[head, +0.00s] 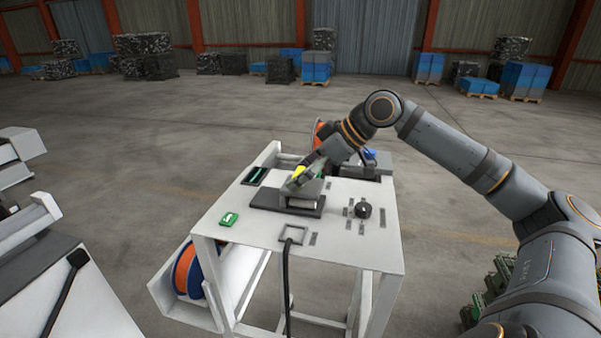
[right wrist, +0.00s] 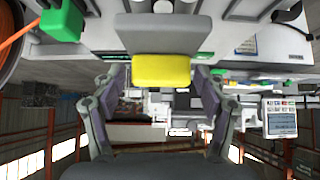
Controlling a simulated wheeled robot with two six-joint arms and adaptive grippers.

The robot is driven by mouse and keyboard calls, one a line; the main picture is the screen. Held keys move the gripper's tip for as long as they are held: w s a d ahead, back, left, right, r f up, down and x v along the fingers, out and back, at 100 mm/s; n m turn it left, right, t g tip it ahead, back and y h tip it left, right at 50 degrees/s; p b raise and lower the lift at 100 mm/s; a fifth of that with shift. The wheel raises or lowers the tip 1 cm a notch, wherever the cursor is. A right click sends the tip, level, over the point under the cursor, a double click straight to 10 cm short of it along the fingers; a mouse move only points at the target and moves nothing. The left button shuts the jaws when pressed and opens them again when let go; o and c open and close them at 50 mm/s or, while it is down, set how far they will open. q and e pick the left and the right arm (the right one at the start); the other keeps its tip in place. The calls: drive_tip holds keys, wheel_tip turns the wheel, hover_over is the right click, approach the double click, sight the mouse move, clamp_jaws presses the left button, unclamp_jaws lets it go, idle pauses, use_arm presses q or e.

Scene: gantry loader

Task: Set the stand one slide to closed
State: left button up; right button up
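The stand one slide is a grey block (head: 302,195) on a dark base plate (head: 266,199) on top of the white stand (head: 347,242). A yellow piece (head: 299,170) sits on the block. My right gripper (head: 303,174) is at the yellow piece and partly hides it. In the right wrist view the yellow piece (right wrist: 165,71) and the grey block behind it (right wrist: 165,33) lie ahead of my right gripper (right wrist: 161,77). Its fingers are apart, one on each side of the yellow piece, with a gap showing at the left. My left gripper is not in view.
A black knob (head: 363,210), a green piece (head: 229,218) and a square frame with a black cable (head: 293,235) are on the stand top. An orange and blue reel (head: 187,271) hangs below left. Another white unit (head: 62,292) stands at the left.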

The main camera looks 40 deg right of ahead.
drive_tip(key=shift+a+r, duration=0.15)
drive_tip(key=shift+r, duration=0.15)
wheel_tip(320, 180, up, 9)
drive_tip(key=shift+f, duration=0.1)
drive_tip(key=shift+r, duration=0.35)
